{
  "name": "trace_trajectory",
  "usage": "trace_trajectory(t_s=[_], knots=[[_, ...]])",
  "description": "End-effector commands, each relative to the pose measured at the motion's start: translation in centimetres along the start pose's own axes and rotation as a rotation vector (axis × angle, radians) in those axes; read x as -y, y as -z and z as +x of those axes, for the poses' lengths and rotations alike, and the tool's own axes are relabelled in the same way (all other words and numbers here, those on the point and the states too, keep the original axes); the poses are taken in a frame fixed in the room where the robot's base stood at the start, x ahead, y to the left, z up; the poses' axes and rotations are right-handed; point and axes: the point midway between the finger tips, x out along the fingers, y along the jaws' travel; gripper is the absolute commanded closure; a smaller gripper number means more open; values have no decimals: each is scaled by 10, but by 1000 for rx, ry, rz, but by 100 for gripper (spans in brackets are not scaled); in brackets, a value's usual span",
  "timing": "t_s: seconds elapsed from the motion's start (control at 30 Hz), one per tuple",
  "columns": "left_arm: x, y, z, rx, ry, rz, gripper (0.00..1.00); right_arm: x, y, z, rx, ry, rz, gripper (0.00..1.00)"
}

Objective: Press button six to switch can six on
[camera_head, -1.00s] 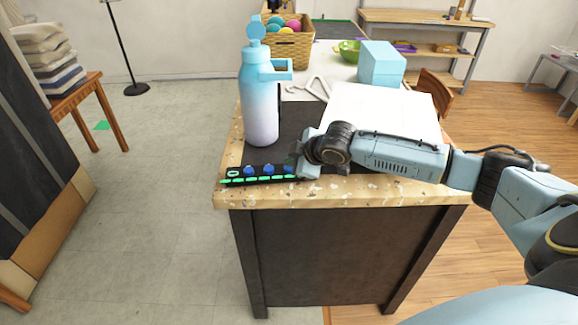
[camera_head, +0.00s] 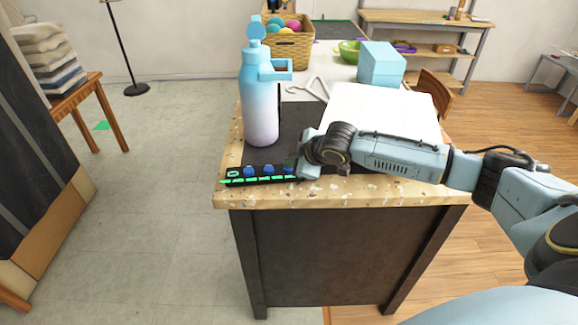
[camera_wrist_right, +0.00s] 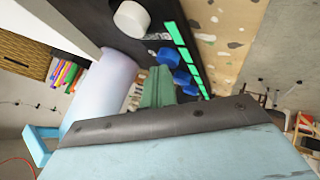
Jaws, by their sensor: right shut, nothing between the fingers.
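A black button strip (camera_head: 262,178) lies along the front edge of the table, with blue buttons (camera_head: 249,171), a pale ring-like button (camera_head: 233,174) at its left end and bright green marks along its front. My right gripper (camera_head: 294,164) is shut and empty at the strip's right end, hiding that end. In the right wrist view its greenish fingers (camera_wrist_right: 158,87) are close beside blue buttons (camera_wrist_right: 168,56); a white round button (camera_wrist_right: 131,18) shows above. I cannot tell whether the fingers touch a button. No numbers are readable, and I cannot make out can six. My left gripper is not in view.
A tall blue-and-white bottle (camera_head: 261,100) stands just behind the strip. Farther back are a white sheet (camera_head: 385,108), a light-blue box (camera_head: 381,64), a green bowl (camera_head: 349,50) and a basket of balls (camera_head: 290,47). The wooden table edge (camera_head: 400,190) in front is clear.

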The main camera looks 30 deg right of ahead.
Motion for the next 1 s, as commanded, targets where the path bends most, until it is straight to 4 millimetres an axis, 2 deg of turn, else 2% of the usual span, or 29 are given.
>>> trace_trajectory(t_s=[1.0], knots=[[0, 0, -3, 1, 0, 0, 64, 6, -7, 8, 5, 4, 0, 100]])
